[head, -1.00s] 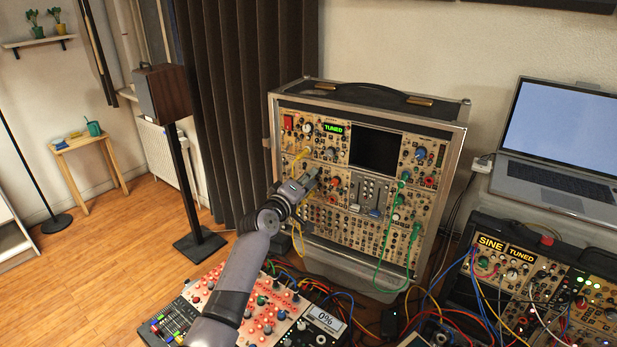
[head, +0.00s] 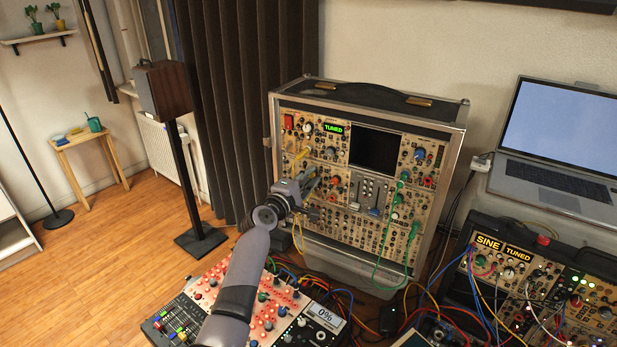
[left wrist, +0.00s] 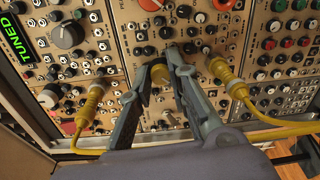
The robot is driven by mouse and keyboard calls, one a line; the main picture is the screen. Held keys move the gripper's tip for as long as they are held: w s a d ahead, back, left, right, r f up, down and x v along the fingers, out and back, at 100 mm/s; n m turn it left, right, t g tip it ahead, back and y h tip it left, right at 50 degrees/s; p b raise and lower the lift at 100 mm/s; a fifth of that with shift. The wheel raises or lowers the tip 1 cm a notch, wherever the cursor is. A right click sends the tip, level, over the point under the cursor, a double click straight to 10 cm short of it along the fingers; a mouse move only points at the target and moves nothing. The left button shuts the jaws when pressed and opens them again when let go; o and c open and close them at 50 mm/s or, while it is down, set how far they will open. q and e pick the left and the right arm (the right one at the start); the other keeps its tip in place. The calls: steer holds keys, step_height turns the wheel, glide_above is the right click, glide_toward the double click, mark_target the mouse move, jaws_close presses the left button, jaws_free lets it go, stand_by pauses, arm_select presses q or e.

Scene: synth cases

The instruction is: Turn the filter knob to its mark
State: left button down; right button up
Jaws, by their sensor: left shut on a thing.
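The tall modular synth case (head: 457,140) stands upright with its panel facing me. A green "TUNED" display (head: 333,128) is lit at its upper left. My left gripper (head: 312,180) is at the left-middle of this panel. In the left wrist view my left gripper (left wrist: 161,76) is shut on a small yellow knob (left wrist: 160,73) with its fingers on either side. Its marking is too small to read, so I cannot tell its setting or label. A larger dark grey knob (left wrist: 68,35) sits further left, apart from the fingers. My right gripper is not in view.
Yellow plugs with cables flank the fingers on the left (left wrist: 88,107) and right (left wrist: 228,77). Green cables (head: 384,240) hang on the case's right side. A lower synth (head: 270,305) with a 0% display, another case (head: 530,270) and a laptop (head: 560,150) surround it.

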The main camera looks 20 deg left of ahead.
arm_select(q)
steer(key=shift+f, duration=0.15)
steer(key=c, duration=1.5)
jaws_free()
steer(key=v, duration=1.2)
steer(key=shift+s, duration=0.1)
